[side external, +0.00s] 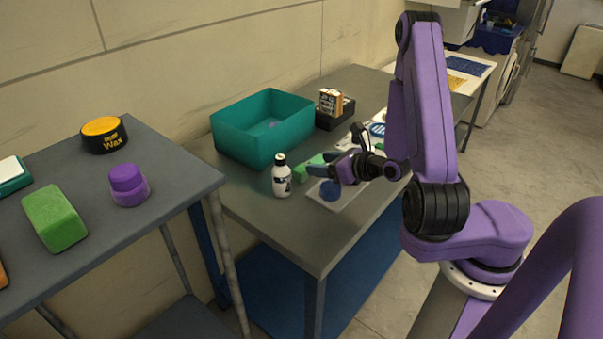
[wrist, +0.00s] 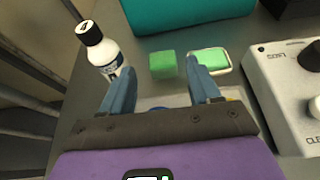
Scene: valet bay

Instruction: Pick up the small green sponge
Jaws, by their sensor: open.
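A small green block, the small sponge (wrist: 163,65), lies on the grey table in the wrist view. In the side view the small sponge (side external: 300,173) is beside the white bottle, partly hidden by my gripper. My gripper (side external: 317,166) is low over the table with its blue fingers apart and empty. In the wrist view the sponge appears between the tips of my gripper (wrist: 160,68), nearer the left-right middle; I cannot tell whether it is fully between them in depth. A white-edged green piece (wrist: 211,59) sits just right of it, by the right finger.
A white bottle with black cap (side external: 281,177) stands close to the left finger. A teal bin (side external: 240,150) is behind. A white control box (wrist: 285,105) is at right. A larger green sponge (side external: 54,217) lies on the separate left table.

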